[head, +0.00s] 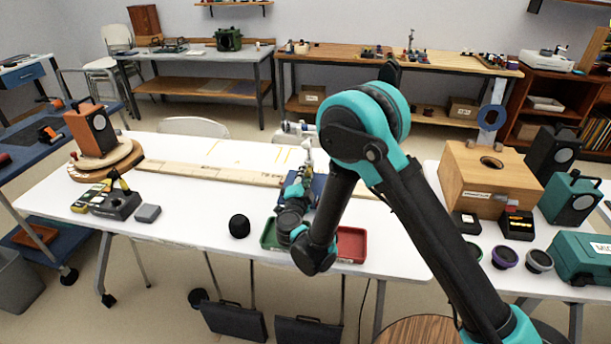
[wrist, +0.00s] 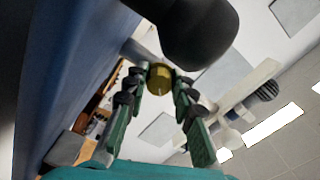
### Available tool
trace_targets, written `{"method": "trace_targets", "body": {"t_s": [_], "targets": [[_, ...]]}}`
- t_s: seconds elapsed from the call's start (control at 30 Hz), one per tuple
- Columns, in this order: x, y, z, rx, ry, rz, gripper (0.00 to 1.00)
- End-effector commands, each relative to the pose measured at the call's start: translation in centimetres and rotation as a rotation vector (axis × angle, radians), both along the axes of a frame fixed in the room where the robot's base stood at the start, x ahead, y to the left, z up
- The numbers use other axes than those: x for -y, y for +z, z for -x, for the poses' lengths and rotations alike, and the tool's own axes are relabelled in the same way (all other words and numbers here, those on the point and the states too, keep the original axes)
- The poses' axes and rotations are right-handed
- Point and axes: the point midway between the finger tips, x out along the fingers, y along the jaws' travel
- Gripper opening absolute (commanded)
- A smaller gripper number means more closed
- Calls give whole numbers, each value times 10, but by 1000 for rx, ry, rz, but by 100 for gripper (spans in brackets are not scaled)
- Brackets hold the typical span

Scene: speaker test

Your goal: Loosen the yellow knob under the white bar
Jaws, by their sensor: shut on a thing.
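The yellow knob (wrist: 159,77) shows in the wrist view as a small round yellow piece between my fingertips. My gripper (wrist: 158,84) has its green, dark-tipped fingers closed on the knob from both sides. A pale bar (wrist: 142,53) shows just beyond the knob. In the head view my gripper (head: 298,188) is at the middle of the white table, beside a blue block (head: 318,184). A pale upright piece (head: 307,152) stands just beyond it. The knob is hidden in the head view.
A large dark rounded thing (wrist: 195,32) hangs close to my fingers in the wrist view. A red tray (head: 351,246) and a green tray (head: 268,236) lie near the table's front edge. A wooden box (head: 488,178) is at right.

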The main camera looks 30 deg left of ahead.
Motion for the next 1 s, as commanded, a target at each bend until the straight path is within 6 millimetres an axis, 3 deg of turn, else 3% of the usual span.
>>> {"method": "trace_targets", "body": {"t_s": [0.73,0.77,0.9,1.0], "targets": [[-1,0,0,29,3,89,0],[-1,0,0,29,3,89,26],[-1,0,0,28,2,90,44],[-1,0,0,29,2,90,46]]}}
